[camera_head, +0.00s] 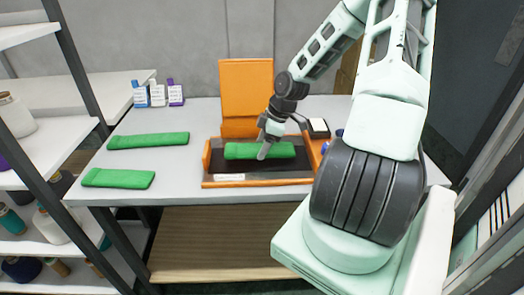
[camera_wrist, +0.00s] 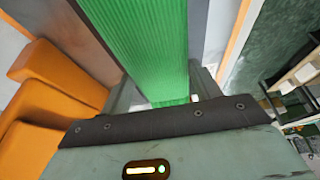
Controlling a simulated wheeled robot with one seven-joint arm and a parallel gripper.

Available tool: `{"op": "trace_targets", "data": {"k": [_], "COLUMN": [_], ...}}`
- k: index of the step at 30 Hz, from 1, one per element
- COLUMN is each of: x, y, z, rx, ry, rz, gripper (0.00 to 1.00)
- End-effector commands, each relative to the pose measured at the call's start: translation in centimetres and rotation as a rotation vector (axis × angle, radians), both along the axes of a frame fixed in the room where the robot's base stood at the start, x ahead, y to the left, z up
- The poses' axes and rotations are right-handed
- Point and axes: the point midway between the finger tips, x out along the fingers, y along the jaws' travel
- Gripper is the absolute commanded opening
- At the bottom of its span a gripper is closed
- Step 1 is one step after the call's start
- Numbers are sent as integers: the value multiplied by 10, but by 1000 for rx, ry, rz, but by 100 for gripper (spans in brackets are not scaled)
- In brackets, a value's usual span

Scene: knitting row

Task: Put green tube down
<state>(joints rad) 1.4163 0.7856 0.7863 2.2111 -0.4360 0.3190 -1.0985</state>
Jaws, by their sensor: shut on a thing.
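A green ribbed tube (camera_head: 283,150) lies level over the dark bed of an orange-framed tray (camera_head: 208,183) on the table. I cannot tell whether it touches the bed. My gripper (camera_head: 262,152) comes from above and is shut on the tube near its middle. In the wrist view the tube (camera_wrist: 145,45) runs up from between the jaws (camera_wrist: 168,97). Another green tube (camera_head: 148,140) lies flat at the left of the table, and one more (camera_head: 118,179) lies nearer the front left edge.
An orange upright panel (camera_head: 247,90) stands behind the tray. Small labelled bottles (camera_head: 157,93) stand at the back left. A small dark box with a white top (camera_head: 318,128) is right of the tray. Shelves (camera_head: 50,128) stand at the left. The table between tubes and tray is clear.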

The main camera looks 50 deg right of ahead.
Motion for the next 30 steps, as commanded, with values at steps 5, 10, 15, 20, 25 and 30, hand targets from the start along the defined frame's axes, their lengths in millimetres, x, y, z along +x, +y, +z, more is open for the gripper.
{"op": "trace_targets", "data": {"k": [5,10,15,20,25,30], "x": [0,0,0,0,0,-2], "y": [0,0,0,0,0,-3], "z": [-22,-21,-24,-23,-23,-12], "rx": [1,-1,0,0,0,0], "ry": [0,-1,0,0,0,-2], "rz": [0,0,0,0,0,-2], "gripper": [38,38,65,84,84,84]}}
